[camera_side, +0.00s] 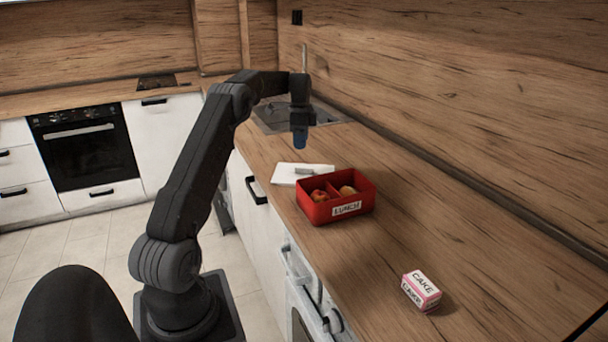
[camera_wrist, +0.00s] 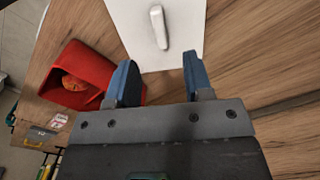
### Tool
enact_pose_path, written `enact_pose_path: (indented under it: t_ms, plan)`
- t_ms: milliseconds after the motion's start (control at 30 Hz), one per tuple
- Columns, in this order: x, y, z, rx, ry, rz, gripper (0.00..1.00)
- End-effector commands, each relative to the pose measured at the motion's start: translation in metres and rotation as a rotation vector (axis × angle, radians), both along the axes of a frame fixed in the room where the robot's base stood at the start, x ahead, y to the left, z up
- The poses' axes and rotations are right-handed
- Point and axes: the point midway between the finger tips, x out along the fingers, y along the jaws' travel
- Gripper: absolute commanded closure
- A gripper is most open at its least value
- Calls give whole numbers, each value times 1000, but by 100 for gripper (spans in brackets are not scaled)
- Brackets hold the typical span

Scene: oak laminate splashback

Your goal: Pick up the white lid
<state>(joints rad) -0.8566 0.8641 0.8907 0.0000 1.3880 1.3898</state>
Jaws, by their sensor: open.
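The white lid (camera_side: 287,173) lies flat on the wooden counter behind the red lunch box in the side view. It is a flat white panel with a raised grey-white handle bar; in the wrist view the lid (camera_wrist: 184,48) is at the top, with its handle (camera_wrist: 159,27) showing whole. My gripper (camera_side: 300,142) is above the counter, higher than the lid, pointing down. In the wrist view its two blue fingers (camera_wrist: 158,80) are spread apart with nothing between them, and the lid is ahead of the fingertips.
A red lunch box (camera_side: 346,208), also in the wrist view (camera_wrist: 66,92), stands beside the lid with food in its compartments. A small pink and white cake box (camera_side: 422,291) is on the near counter. A sink (camera_side: 280,116) is behind. The counter between the boxes is clear.

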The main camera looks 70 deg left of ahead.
Motion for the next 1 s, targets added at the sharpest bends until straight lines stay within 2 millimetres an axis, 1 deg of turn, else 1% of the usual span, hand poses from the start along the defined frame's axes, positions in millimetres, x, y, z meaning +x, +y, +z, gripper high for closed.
enact_pose_path:
  t_ms: [33, 133, 200, 433, 600, 700, 800, 1000]
  plan:
    - [0, -1, -11, -3, 3, 0, 53]
    - [0, -1, -28, -2, 2, 0, 53]
    - [0, -1, -36, -2, 1, 0, 53]
    - [0, -1, -52, -1, 1, 1, 53]
    - [-3, -2, -78, -2, 2, 1, 53]
    - [-3, -2, -89, -1, 1, 0, 53]
    - [-3, -2, -96, 0, 0, 0, 53]
    - [-3, -2, -96, 1, -1, 0, 53]
